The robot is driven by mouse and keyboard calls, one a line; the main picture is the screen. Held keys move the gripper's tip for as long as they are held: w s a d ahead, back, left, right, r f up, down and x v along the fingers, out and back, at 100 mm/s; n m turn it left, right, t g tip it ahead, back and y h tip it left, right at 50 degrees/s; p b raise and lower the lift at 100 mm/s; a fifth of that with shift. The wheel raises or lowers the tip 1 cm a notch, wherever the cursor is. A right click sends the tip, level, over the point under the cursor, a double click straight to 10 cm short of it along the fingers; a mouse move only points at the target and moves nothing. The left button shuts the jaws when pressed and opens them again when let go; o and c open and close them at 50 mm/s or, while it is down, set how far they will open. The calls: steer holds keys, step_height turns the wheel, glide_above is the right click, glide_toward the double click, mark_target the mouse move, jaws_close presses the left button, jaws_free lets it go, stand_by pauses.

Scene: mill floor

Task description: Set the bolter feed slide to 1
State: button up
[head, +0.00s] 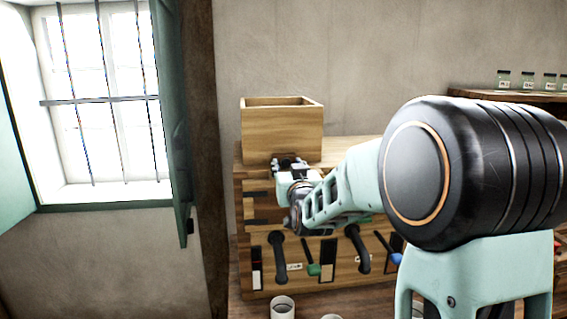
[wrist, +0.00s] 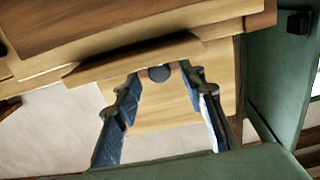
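The wooden bolter cabinet (head: 262,190) stands against the wall in the head view. Dark slots mark its upper left front, and my arm hides much of that front. My gripper (head: 288,162) is at the cabinet's upper left, below the open box. In the wrist view my gripper (wrist: 160,74) has its two fingers apart. A small dark round knob (wrist: 159,73) shows between the fingertips, below a wooden ledge (wrist: 135,58). I cannot tell whether the fingers touch it, or whether it belongs to the feed slide. No slide setting is readable.
An open wooden box (head: 282,131) sits on top of the cabinet. Dark levers (head: 278,244), a green-handled lever (head: 313,269) and a blue-handled one (head: 396,258) stick out lower on the front. A white cup (head: 283,307) stands below. A green shutter (head: 172,110) is left.

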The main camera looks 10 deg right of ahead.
steer(key=shift+w, duration=0.45)
jaws_close()
